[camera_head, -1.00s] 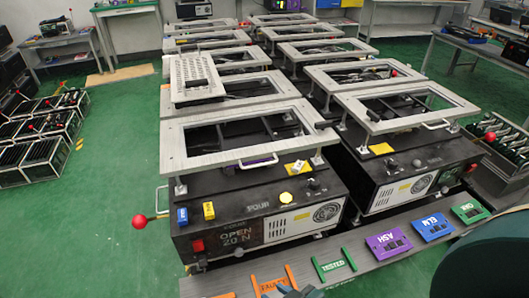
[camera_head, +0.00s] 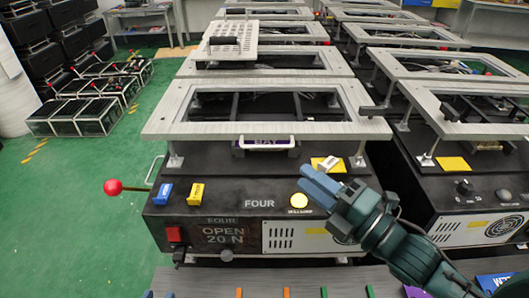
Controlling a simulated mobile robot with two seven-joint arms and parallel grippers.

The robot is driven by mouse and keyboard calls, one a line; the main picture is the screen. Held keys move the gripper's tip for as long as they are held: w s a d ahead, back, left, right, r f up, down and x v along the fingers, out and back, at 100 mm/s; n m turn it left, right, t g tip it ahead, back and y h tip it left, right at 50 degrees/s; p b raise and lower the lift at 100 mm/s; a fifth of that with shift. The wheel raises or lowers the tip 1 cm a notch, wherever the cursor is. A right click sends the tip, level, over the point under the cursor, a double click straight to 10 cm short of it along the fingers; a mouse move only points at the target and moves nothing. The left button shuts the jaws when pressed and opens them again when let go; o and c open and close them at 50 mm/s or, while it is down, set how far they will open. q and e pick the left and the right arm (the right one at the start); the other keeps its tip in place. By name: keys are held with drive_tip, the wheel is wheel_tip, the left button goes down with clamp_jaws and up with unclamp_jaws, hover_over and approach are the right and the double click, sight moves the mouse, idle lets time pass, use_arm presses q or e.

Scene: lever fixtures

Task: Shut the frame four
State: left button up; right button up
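Frame four is a grey metal rectangular frame (camera_head: 265,128) standing raised on posts above the black fixture box labelled FOUR (camera_head: 262,218). Its display (camera_head: 222,235) reads OPEN 20 N. A lever with a red ball knob (camera_head: 113,187) sticks out at the box's left side. My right gripper (camera_head: 308,180) has blue fingers and comes in from the lower right. My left gripper does not show.
A blue block (camera_head: 164,193) and a yellow block (camera_head: 196,194) sit on the box's front left top. A purple-labelled part (camera_head: 265,143) shows under the frame. A neighbouring fixture (camera_head: 470,205) stands close on the right.

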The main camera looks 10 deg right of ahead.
sight(264, 146)
drive_tip(key=x, duration=1.2)
drive_tip(key=shift+f, duration=0.1)
drive_tip(key=shift+c, duration=0.4)
clamp_jaws()
drive_tip(key=shift+p, duration=0.3)
